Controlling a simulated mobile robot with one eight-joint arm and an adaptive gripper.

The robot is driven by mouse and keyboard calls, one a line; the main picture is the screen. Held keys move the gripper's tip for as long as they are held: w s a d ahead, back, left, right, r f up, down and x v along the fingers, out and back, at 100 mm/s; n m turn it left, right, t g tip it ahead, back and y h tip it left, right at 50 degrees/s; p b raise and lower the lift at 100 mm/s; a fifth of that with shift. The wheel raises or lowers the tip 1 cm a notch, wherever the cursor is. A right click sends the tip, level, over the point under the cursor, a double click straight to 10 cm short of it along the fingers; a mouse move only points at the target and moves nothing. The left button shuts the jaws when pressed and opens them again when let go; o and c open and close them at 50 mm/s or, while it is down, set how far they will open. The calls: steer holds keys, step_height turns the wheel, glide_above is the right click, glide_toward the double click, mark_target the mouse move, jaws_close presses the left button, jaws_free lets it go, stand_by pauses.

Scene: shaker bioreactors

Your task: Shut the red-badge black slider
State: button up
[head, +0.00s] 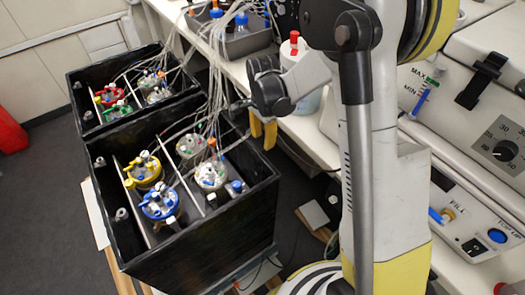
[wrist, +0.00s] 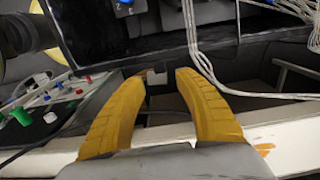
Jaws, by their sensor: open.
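Two open-topped black boxes stand on the left in the head view: a near one (head: 228,238) and a far one (head: 88,117). The far box holds a red-capped vessel (head: 108,94) and a green-capped one; the near box holds yellow-capped and blue-capped vessels. I cannot make out a red badge on either box, so I cannot tell which is the named slider. My gripper (head: 263,133) hangs fingers down beside the near box's right side, open and apparently empty. In the wrist view its yellow fingers (wrist: 160,72) are spread, with a black box wall (wrist: 110,40) beyond.
Pale tubes (head: 212,70) run from the vessels to a grey bottle tray (head: 245,42) on the white bench. A red-capped bottle (head: 294,47) stands behind my arm. Instruments (head: 490,140) line the right. The wrist view shows a knobbed panel (wrist: 50,115). Floor left of the boxes is mostly clear.

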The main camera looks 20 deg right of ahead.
mark_target(263, 149)
step_height(263, 149, down, 6)
steer(key=shift+b, duration=0.9)
jaws_close()
